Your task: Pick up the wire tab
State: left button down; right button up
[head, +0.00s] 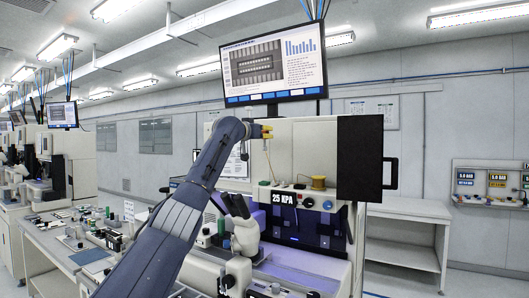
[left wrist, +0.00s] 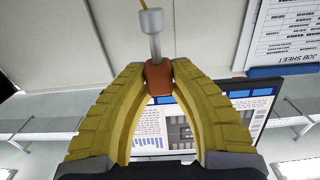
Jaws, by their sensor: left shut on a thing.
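In the left wrist view, an orange-red wire tab (left wrist: 158,80) sits between the yellow fingertips of my left gripper (left wrist: 158,68). The fingers are closed against it from both sides. A grey stem with a wider grey end (left wrist: 152,22) extends from the tab, and a thin yellow wire leaves its tip. In the head view, my left gripper (head: 264,131) is at the upper left of the bonder machine (head: 310,150), in front of its pale panel. The tab is too small to make out clearly there. My right gripper is not in view.
A yellow wire spool (head: 318,183) is on the machine front, above a "25 KPA" display (head: 284,197). A monitor (head: 273,64) hangs above the gripper. A dark panel with a handle (head: 360,158) stands at the right. A microscope (head: 243,225) is below.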

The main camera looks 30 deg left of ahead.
pick_arm(q)
jog(key=r, duration=0.5)
jog(key=shift+a+r, duration=0.1)
jog(key=shift+a, duration=0.1)
jog(key=shift+d+r, duration=0.15)
jog(key=shift+r, duration=0.3)
jog(key=shift+r, duration=0.1)
jog(key=shift+s, duration=0.1)
jog(key=shift+s+a+n+y, duration=0.15)
jog(key=shift+a+n+y, duration=0.25)
jog(key=shift+a+y, duration=0.25)
jog(key=shift+a+f, duration=0.1)
jog(key=shift+f, duration=0.1)
